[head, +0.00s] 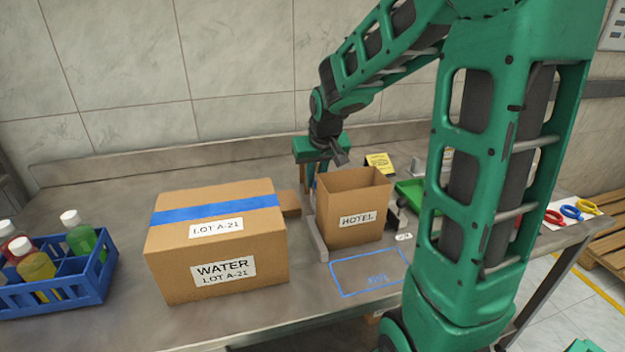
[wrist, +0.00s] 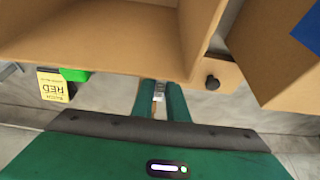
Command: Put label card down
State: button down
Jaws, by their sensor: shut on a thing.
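My gripper (head: 312,178) is behind the left rear of the open HOTEL box (head: 357,235), pointing down, with its tips partly hidden. In the wrist view, the two green fingers (wrist: 160,100) are close together and shut on a small pale piece with dark marks, which I take to be the label card (wrist: 158,90). Only a narrow part of it shows, and its writing cannot be read. I cannot tell whether it touches the table. The head view does not show the card clearly.
A closed WATER box (head: 215,255) stands left of the HOTEL box. A blue crate of bottles (head: 60,290) is at far left. A yellow card (head: 380,163) and green tray (head: 411,192) are behind and right. A blue outlined area (head: 345,287) on the table is empty.

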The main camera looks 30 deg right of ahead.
jog(key=shift+f, duration=0.15)
jog(key=c, duration=1.7)
grip_release()
jog(key=shift+c, duration=0.2)
